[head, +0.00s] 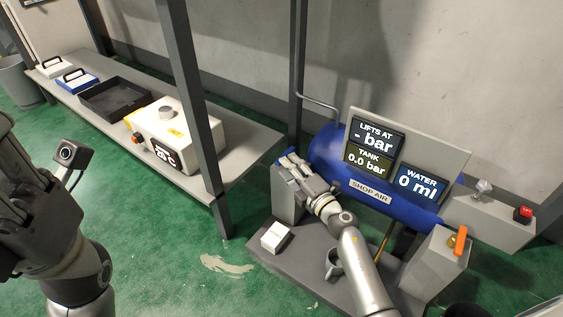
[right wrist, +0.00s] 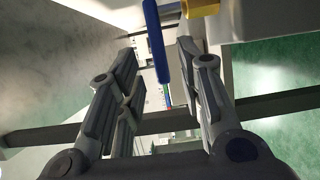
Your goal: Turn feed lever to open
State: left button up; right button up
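My right gripper (head: 289,166) is at the grey pedestal (head: 288,196) on the left end of the blue SHOP AIR tank (head: 330,150). In the right wrist view the right gripper (right wrist: 158,62) is open, its fingers spread on both sides of a long blue lever (right wrist: 154,42). Whether a finger touches it I cannot tell. A yellow part (right wrist: 201,8) shows beside the lever's top end. In the head view the gripper mostly hides this lever. An orange lever (head: 460,241) stands on the right pedestal. My left gripper (head: 14,165) is at the left edge, partly cut off; its fingers are unclear.
Displays read LIFTS AT - bar, TANK 0.0 bar (head: 368,161) and WATER 0 ml (head: 420,184). A red button (head: 523,214) is at right. A white switch box (head: 276,237) and a mug (head: 333,264) are on the base. A bench (head: 245,150) with a white machine stands left.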

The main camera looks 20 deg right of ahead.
jog(key=shift+b+x, duration=0.65)
jog(key=shift+x, duration=1.7)
grip_shut()
